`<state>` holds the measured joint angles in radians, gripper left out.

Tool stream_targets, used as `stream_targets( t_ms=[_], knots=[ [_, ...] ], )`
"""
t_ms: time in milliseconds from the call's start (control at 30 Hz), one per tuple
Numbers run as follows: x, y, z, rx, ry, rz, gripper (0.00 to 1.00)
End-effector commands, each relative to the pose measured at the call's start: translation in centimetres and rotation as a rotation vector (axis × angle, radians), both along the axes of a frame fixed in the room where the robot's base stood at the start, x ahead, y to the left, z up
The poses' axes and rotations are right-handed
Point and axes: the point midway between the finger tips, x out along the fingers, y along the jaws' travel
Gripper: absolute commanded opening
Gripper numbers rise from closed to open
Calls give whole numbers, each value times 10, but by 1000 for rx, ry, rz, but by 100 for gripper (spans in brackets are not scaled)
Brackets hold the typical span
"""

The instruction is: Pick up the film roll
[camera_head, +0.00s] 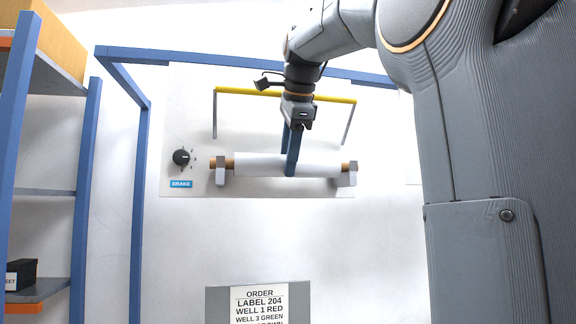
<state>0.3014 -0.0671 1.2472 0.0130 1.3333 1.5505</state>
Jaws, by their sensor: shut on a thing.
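The film roll (250,165) is a white cylinder with a brown core showing at both ends. It lies level across two grey holders (220,177) on a white panel. My gripper (291,165) comes down from above with long blue fingers and is shut on the roll near its middle. The finger on the far side is mostly hidden. The core ends still appear to be at the holders; whether the roll touches them cannot be told.
A yellow bar (240,91) on grey posts stands behind my gripper. A black knob (181,157) sits above a blue BRAKE label (181,184) at left. A blue frame (139,200) and shelf rack (83,200) stand left. An order sign (259,303) is below.

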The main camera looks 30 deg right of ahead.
Motion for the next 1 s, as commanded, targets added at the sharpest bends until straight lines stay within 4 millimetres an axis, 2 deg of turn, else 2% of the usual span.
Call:
stream_targets(
  t_ms=[267, 467, 1000],
  knots=[
    [1, 0, 5, -1, -4, 0, 3],
    [1, 0, 18, -1, -4, 0, 3],
    [-11, 3, 13, -67, -230, -1, 3]
  ],
)
